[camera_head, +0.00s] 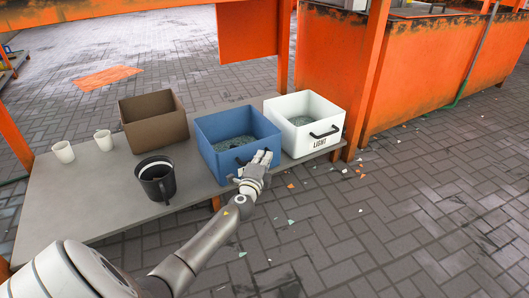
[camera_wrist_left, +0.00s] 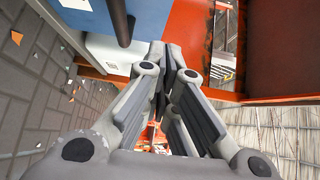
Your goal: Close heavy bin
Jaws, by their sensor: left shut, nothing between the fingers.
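A blue bin (camera_head: 225,165) sits at the front right of the table in the head view, open at the top with grey-green bits inside. Its front label is not readable, so I cannot tell whether it is the heavy one. My left gripper (camera_head: 263,159) is at the bin's front wall, near its right corner, and partly covers its dark handle. In the left wrist view the gripper (camera_wrist_left: 165,62) is shut and empty. The blue wall (camera_wrist_left: 150,15) and a dark handle (camera_wrist_left: 119,18) are just beyond and beside the fingers; contact is unclear. My right gripper is out of view.
A white bin (camera_head: 298,143) marked "LIGHT" stands right of the blue one, a brown box (camera_head: 155,130) to the left. A black mug (camera_head: 157,185) and two white cups (camera_head: 63,152) (camera_head: 104,140) are on the grey table (camera_head: 85,195). An orange post (camera_head: 369,75) rises behind.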

